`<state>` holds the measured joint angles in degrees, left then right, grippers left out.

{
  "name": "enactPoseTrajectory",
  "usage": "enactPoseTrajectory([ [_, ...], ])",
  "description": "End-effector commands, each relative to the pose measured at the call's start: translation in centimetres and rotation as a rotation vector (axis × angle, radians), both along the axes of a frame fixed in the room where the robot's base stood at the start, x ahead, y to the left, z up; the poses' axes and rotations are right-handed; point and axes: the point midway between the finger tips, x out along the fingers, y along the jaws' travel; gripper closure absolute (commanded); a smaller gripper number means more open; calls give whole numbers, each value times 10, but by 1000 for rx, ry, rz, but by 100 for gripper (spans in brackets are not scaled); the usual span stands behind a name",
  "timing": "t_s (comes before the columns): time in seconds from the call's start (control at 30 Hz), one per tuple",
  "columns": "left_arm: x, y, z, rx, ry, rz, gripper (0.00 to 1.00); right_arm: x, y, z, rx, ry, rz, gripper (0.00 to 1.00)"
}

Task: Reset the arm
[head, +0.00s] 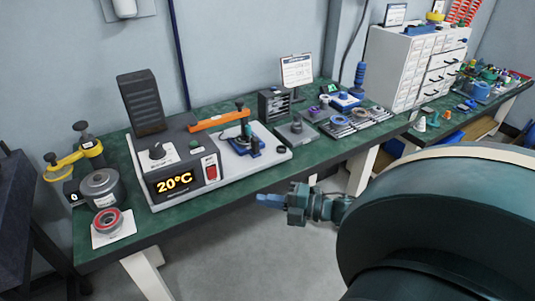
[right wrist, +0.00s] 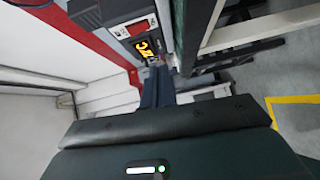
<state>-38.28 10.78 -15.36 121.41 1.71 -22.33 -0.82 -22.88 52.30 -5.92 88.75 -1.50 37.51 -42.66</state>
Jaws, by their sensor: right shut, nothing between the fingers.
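My right gripper (head: 272,199) shows in the head view, low in front of the bench's front edge, pointing left. Its blue fingers are shut and hold nothing. In the right wrist view the shut fingers (right wrist: 157,88) point toward the testing machine. My right arm fills the lower right of the head view. My left gripper is not in the head view. The testing machine (head: 215,190), with a 20°C display (head: 174,184) and a red switch (head: 211,170), stands on the green bench (head: 215,203), apart from the gripper.
A red-ringed seal (head: 107,219) lies on a white card at the bench's left end, beside a grey metal cylinder (head: 101,186) and a yellow clamp (head: 72,157). A white drawer cabinet (head: 396,65) stands farther right. Open floor (head: 240,255) lies below the gripper.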

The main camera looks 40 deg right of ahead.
Motion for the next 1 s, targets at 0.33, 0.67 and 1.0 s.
enactPoseTrajectory([
  [0.33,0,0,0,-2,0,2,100,0,0,0,0,0,0,100],
  [0.67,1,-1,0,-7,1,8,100,1,8,-6,28,36,-34,100],
  [1.0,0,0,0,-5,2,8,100,-9,73,-50,340,476,-444,100],
])
